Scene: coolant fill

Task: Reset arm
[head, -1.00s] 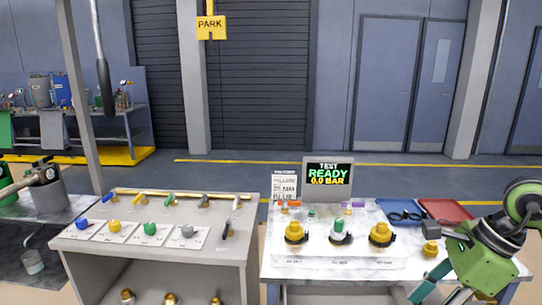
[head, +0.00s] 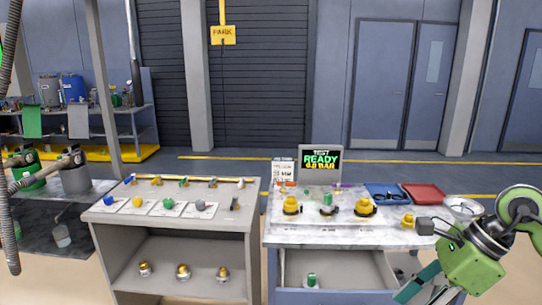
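My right arm enters at the lower right of the head view. Its gripper (head: 425,287), with teal fingers, points down and left in front of the right bench. Its fingertips run to the bottom edge of the picture, so I cannot tell whether it is open or shut. I see nothing held in the part that shows. My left gripper is not in view.
The right bench (head: 330,236) carries yellow and green-capped fittings, a READY screen (head: 320,160), a blue tray (head: 385,195) and a red tray (head: 425,194). The left bench (head: 170,223) holds coloured caps. A grey corrugated hose (head: 10,225) hangs at far left.

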